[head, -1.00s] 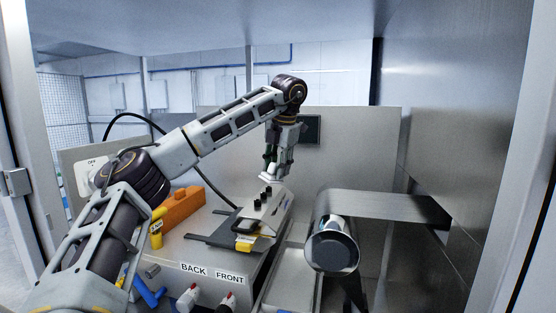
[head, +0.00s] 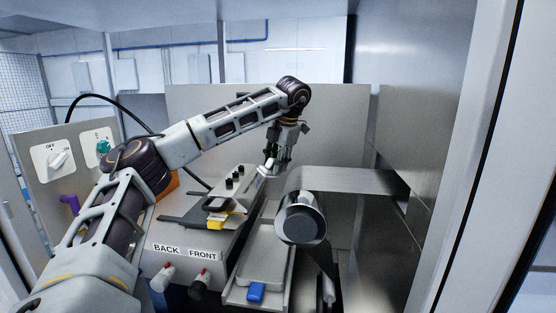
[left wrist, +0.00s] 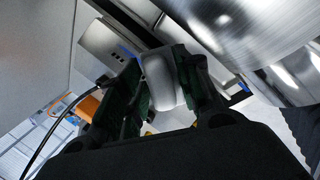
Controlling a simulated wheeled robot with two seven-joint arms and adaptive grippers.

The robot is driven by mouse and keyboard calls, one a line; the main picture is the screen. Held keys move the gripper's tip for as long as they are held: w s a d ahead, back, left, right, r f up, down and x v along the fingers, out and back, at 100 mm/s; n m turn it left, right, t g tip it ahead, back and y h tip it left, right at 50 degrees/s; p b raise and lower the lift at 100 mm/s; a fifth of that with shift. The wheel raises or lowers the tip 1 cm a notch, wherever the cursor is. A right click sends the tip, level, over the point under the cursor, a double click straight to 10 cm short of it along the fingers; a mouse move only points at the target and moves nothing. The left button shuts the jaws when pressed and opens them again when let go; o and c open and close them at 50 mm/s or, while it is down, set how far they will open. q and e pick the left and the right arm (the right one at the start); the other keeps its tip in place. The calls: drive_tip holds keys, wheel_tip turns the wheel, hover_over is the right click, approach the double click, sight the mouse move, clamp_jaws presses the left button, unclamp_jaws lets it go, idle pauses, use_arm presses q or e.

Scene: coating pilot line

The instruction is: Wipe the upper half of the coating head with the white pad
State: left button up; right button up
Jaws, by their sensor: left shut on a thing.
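The coating head (head: 236,190) is a grey metal block with several black knobs on its sloping top, left of the steel roller. My left gripper (head: 270,168) is pointing down near its far right end, in the gap between it and the roller. It is shut on the white pad (left wrist: 160,82), which shows clearly between the fingers in the left wrist view. In the head view the pad is small, and I cannot tell whether it touches the coating head. A grey metal block, probably the coating head, shows behind the fingers in the left wrist view. My right gripper is out of view.
The steel roller (head: 302,220) with its web (head: 350,180) stands close to the right of my gripper. A metal tray (head: 262,258) with a blue block (head: 256,291) lies in front. Valves (head: 162,277) labelled BACK and FRONT are at the front left. A switch panel (head: 38,183) stands left.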

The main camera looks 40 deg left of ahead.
sight(267, 174)
use_arm(q)
drive_tip(key=shift+w+d+m, duration=0.35)
drive_tip(key=shift+d+m, duration=0.15)
drive_tip(key=shift+s+a+m+y, duration=0.15)
drive_tip(key=shift+m+y, duration=0.45)
drive_tip(key=shift+f, duration=0.15)
drive_tip(key=shift+s+a+f, duration=0.3)
drive_tip(key=shift+a+f, duration=0.25)
drive_tip(key=shift+f, duration=0.15)
drive_tip(key=shift+s+a+f, duration=0.25)
drive_tip(key=shift+a+f, duration=0.25)
drive_tip(key=shift+f, duration=0.25)
drive_tip(key=shift+s+a+f, duration=0.3)
drive_tip(key=shift+a+f, duration=0.25)
drive_tip(key=shift+f, duration=0.15)
drive_tip(key=shift+s+a+f+b, duration=0.3)
drive_tip(key=shift+a+f+b, duration=0.25)
drive_tip(key=shift+f, duration=0.25)
idle(0.5)
